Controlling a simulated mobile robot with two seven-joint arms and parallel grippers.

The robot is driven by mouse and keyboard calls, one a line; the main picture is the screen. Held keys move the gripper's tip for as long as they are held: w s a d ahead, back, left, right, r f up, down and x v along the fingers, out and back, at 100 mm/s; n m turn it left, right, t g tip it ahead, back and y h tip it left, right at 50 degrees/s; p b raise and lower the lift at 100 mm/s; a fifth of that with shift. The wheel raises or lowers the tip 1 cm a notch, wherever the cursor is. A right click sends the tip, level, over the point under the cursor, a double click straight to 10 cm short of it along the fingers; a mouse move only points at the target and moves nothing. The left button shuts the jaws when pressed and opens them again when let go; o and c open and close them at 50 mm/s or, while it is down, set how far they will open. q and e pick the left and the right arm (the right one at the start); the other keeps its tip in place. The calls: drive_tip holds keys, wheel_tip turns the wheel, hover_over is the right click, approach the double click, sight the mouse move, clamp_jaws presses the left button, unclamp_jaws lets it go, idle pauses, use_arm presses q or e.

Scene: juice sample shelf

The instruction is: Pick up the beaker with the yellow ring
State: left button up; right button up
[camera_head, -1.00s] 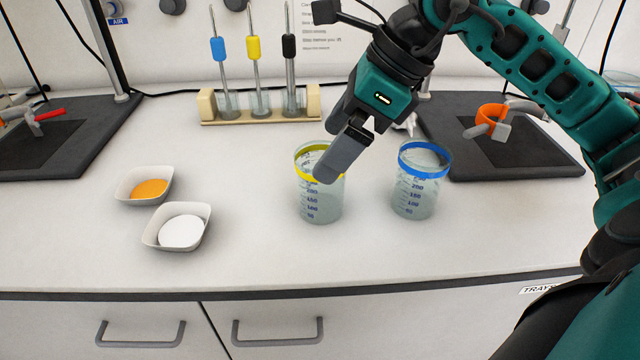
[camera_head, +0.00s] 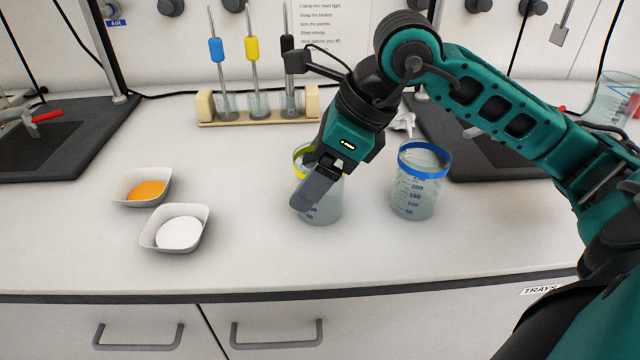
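The beaker with the yellow ring (camera_head: 328,209) stands upright on the bench, a little right of centre. My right gripper (camera_head: 312,187) has come down at it from the upper right. One finger lies in front of the beaker and covers much of its ring and body. The other finger is hidden, so I cannot tell whether the gripper is open or shut on the beaker. My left gripper is not in view.
A beaker with a blue ring (camera_head: 416,191) stands close to the right. Two white bowls (camera_head: 150,231), with orange and white contents, stand to the left. A pipette rack (camera_head: 240,118) is behind. Dark stand bases (camera_head: 70,150) flank the bench. The front of the bench is clear.

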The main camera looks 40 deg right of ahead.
drive_tip(key=c, duration=0.8)
drive_tip(key=shift+c, duration=0.2)
drive_tip(key=shift+r, duration=0.2)
